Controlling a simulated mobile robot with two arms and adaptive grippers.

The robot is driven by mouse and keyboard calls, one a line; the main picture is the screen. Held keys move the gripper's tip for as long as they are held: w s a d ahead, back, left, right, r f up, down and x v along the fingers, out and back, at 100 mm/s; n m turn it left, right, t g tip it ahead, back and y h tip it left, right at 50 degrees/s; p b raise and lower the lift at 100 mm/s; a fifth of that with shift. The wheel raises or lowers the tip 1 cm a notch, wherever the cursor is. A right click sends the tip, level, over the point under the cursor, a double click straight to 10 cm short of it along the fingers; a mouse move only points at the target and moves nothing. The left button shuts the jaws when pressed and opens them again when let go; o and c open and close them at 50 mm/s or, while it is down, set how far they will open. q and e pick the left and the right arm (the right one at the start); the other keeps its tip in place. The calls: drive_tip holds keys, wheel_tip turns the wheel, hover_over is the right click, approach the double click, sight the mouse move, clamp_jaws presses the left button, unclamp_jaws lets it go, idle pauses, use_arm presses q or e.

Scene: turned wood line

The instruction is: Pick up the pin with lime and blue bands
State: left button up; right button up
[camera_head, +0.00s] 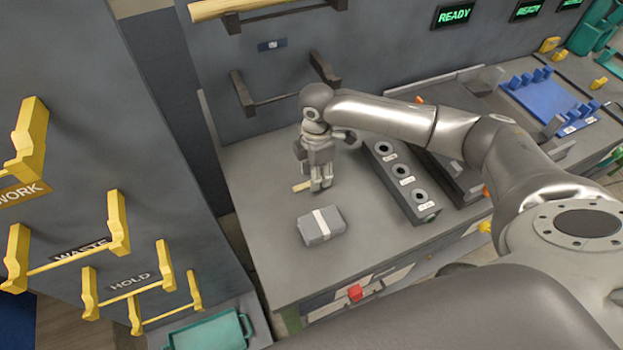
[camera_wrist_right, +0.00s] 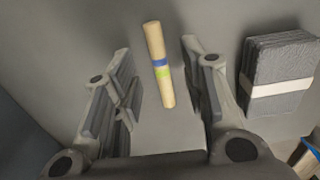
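The pin (camera_wrist_right: 157,50) is a pale wooden rod with a blue band and a lime band. In the right wrist view it lies between the two fingers of my right gripper (camera_wrist_right: 158,65), with gaps on both sides. In the head view one end of the pin (camera_head: 301,186) shows on the grey bench top, left of the fingertips; the rest is hidden behind the gripper. My right gripper (camera_head: 321,187) is open, pointing down over the pin. My left gripper is not in view.
A grey banded stack (camera_head: 321,226) lies on the bench close to my right gripper. A dark block with several round holes (camera_head: 402,181) stands to the right. A blue rack (camera_head: 553,100) is farther right. Yellow hooks (camera_head: 118,222) stick out from the left panel.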

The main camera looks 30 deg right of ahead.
drive_tip(key=shift+f, duration=0.9)
drive_tip(key=shift+c, duration=0.3)
drive_tip(key=c, duration=0.8)
drive_tip(key=shift+r, duration=0.15)
